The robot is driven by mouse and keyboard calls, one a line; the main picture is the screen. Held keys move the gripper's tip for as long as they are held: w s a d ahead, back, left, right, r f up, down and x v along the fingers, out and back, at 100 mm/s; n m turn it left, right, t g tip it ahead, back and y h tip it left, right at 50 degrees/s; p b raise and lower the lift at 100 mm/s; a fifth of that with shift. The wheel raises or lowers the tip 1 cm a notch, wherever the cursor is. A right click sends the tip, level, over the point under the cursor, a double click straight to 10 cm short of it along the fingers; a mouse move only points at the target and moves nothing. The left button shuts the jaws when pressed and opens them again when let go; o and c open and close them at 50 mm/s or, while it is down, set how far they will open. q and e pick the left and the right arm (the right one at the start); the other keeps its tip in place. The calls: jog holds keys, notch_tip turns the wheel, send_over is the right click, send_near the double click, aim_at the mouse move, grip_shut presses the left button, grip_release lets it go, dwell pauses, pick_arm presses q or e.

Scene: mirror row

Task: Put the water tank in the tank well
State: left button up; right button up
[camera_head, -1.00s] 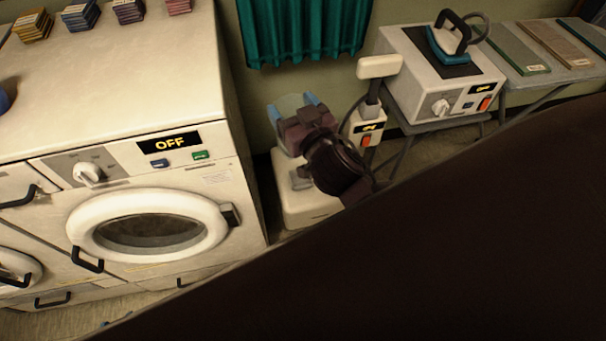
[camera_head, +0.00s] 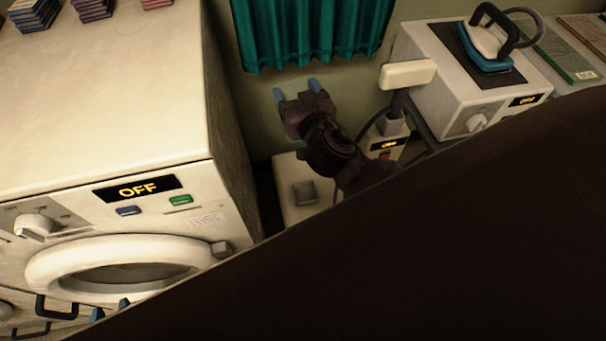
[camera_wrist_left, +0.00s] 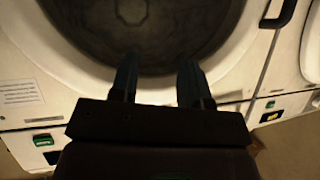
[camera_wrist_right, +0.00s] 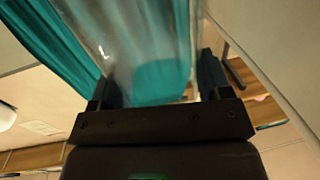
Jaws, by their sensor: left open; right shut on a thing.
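The clear water tank (camera_wrist_right: 150,35) is between the fingers of my right gripper (camera_wrist_right: 160,85) in the right wrist view, with teal showing through it. In the head view my right gripper (camera_head: 297,90) is raised below the teal curtain, but the tank is hard to make out there. A white floor unit (camera_head: 288,172) stands lower, with a grey square recess (camera_head: 305,193) in its top that looks like the tank well. The gripper is apart from it. My left gripper (camera_head: 110,309) is open and empty before the washer door; it also shows in the left wrist view (camera_wrist_left: 157,78).
A washing machine (camera_head: 150,190) with an OFF display stands left of the floor unit. A white handle on a post (camera_head: 407,74) rises at the right. An iron (camera_head: 485,48) rests on a white box beyond it. A dark shape hides the lower right.

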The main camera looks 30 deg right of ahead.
pick_arm(q)
notch_tip(320, 180, down, 16)
jog(key=s+b, duration=0.1)
jog(key=b, duration=2.3)
jog(key=shift+s+d+f+m+t+h+b, duration=0.2)
jog(key=shift+m+t+h+b, duration=0.1)
jog(key=shift+t+b, duration=0.1)
pick_arm(e)
jog(key=w+d+f+m+h, duration=0.1)
jog(key=w+d+f, duration=0.1)
jog(key=f, duration=1.6)
jog(key=w+d+f+m+h, duration=0.1)
jog(key=w+d+f+h, duration=0.1)
jog(key=f, duration=1.6)
jog(key=w+d+f+h, duration=0.1)
jog(key=w+d+f, duration=0.2)
jog(key=f, duration=1.6)
jog(key=shift+w+d+m+g, duration=0.15)
jog(key=shift+w+m+g, duration=0.25)
jog(key=shift+w, duration=0.4)
jog(key=shift+f, duration=0.25)
jog(key=o, duration=1.3)
jog(key=shift+r, duration=0.15)
